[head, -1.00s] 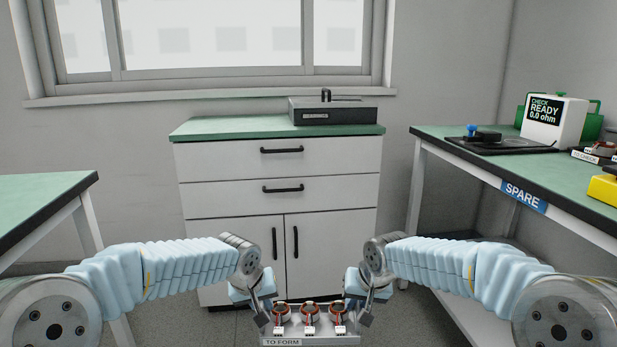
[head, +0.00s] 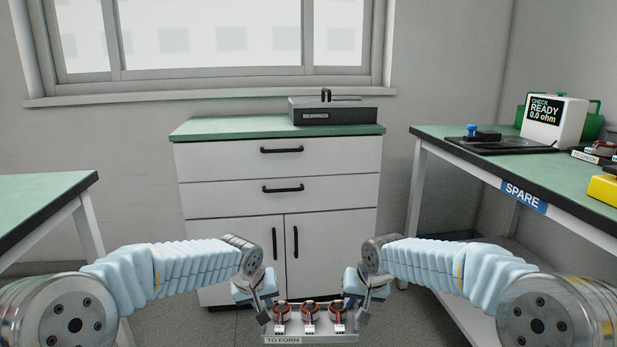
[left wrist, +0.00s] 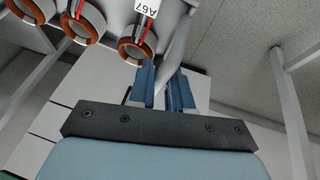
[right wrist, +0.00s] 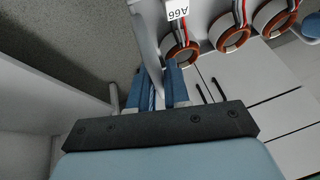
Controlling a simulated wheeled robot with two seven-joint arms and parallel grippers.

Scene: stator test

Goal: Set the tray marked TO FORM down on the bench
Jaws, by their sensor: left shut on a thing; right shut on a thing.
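The grey tray marked TO FORM (head: 335,339) is at the bottom middle of the head view, held in the air in front of the cabinet. It carries a row of 3 copper-wound stators (head: 309,314) with wires. My left gripper (head: 264,317) is shut on its left end and my right gripper (head: 361,317) on its right end. In the left wrist view the fingers (left wrist: 163,88) pinch the tray's end, near a tag A67. In the right wrist view the fingers (right wrist: 158,88) pinch the other end, near a tag A66. The tray's underside is hidden.
A green-topped bench (head: 40,195) stands at left, its visible top clear. A bench with a SPARE label (head: 525,196) stands at right, bearing a tester (head: 553,118), a black fixture (head: 495,142) and other items. The cabinet (head: 230,160) carries a dark box (head: 335,112).

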